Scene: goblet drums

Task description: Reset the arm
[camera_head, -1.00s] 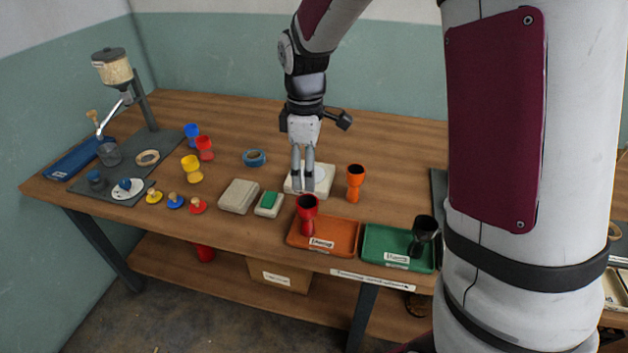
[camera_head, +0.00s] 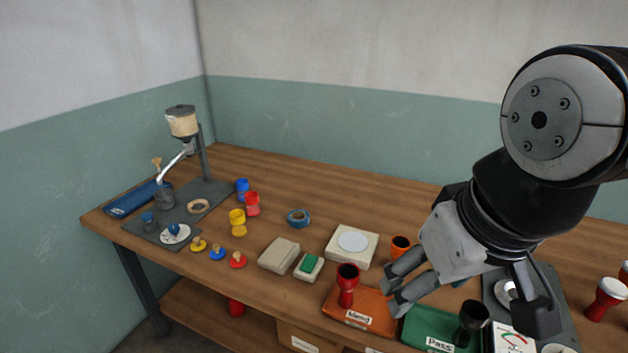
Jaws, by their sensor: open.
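My gripper (camera_head: 393,293) is raised at the right of the view, pointing down and left. Its fingers are apart, with nothing seen between them. In the picture it overlaps the right part of the orange tray and part of the green tray. A dark red goblet drum (camera_head: 347,285) stands upright on the orange tray (camera_head: 381,322). A black goblet drum (camera_head: 470,322) stands at the green tray (camera_head: 422,332). An orange goblet drum (camera_head: 400,246) is partly hidden behind my gripper.
A white pad with a round disc (camera_head: 361,257) lies behind the orange tray. Blue, red and yellow small drums (camera_head: 237,223) stand further left, near a grey stand (camera_head: 203,160). Red and white drums (camera_head: 605,297) stand at the far right. The back of the wooden table (camera_head: 330,193) is clear.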

